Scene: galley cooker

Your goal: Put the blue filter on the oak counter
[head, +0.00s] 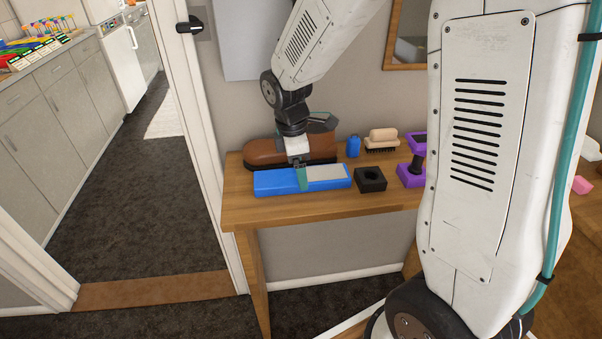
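My gripper (300,176) points down over a long blue block (275,183) with a grey slab on its top right. A teal piece shows at the fingertips, in front of the block; I cannot tell whether it is a finger or a held thing, nor whether the fingers are open or shut. The block lies on a wooden counter (300,213), the only oak-like top clearly in view. A small blue bottle-like object (353,146) stands at the back of this counter. I cannot tell which blue thing, if any, is the filter.
On the wooden counter are a brown rounded case (262,153), a brush (381,141), a black square holder (370,180) and a purple object (411,176). A doorway at left opens on grey cabinets (60,120) with coloured items on top. The counter's front left corner is bare.

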